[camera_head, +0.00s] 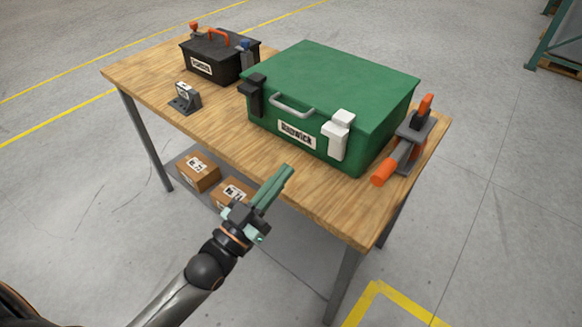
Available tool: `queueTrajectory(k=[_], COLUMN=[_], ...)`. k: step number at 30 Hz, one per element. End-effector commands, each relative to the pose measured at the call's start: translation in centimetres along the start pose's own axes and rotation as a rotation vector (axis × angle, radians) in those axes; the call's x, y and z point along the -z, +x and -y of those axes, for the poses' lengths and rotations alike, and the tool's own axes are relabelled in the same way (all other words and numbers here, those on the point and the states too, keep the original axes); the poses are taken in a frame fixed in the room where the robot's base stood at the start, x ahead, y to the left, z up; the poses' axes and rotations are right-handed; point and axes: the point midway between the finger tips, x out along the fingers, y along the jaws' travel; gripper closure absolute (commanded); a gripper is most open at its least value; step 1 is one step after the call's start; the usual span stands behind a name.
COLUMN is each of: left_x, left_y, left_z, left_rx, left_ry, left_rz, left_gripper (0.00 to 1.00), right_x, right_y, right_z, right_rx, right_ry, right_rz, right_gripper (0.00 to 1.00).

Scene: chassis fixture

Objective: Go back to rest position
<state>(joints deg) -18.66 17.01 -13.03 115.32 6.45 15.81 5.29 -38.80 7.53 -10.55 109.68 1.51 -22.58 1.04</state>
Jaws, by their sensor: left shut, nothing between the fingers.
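My left gripper (278,184) is shut and empty. It is in front of the wooden table's (225,133) near edge, apart from everything on the table. A large green case (335,85) stands on the table with its lid down. Its front has a grey handle (291,106), a black latch (252,95) at the left and a white latch (337,136) at the right. My right gripper is not in view.
A black toolbox (218,60) with an orange handle stands at the back left. A small grey device (185,99) sits near the front left edge. A grey fixture with orange handles (404,149) is at the right end. Cardboard boxes (198,172) lie on the lower shelf.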

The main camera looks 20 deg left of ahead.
Motion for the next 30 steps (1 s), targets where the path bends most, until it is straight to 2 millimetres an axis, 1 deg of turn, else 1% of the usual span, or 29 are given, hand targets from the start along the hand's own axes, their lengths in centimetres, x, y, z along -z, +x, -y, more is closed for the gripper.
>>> queueTrajectory(k=[3,17,20,23,25,26,27,29,30], left_x=[0.1,0.1,-0.7,-3.9,-7.5,-9.1,-11.3,-14.2,-16.0], left_y=[-0.3,-0.3,-0.6,-2.1,-4.3,-5.5,-7.2,-10.1,-12.1], left_z=[0.0,0.0,0.0,-0.1,-0.3,-0.5,-0.8,-1.3,-1.6], left_rx=[0.0,0.0,0.006,0.031,0.057,0.068,0.082,0.1,0.11], left_ry=[0.0,0.001,-0.002,-0.009,-0.02,-0.025,-0.032,-0.041,-0.048], left_rz=[0.0,0.0,0.029,0.147,0.284,0.35,0.442,0.575,0.659], left_gripper=[1.0,1.0,1.0,1.0,1.0,1.0,1.0,1.0,1.0], right_x=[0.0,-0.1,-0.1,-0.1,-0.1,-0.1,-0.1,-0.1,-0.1], right_y=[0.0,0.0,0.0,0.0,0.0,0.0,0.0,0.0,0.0], right_z=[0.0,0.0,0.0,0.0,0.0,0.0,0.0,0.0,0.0], right_rx=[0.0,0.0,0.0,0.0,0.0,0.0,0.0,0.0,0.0], right_ry=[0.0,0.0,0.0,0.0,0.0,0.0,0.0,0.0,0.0], right_rz=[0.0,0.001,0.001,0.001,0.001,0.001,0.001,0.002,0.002], right_gripper=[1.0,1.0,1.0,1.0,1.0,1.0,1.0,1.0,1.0])
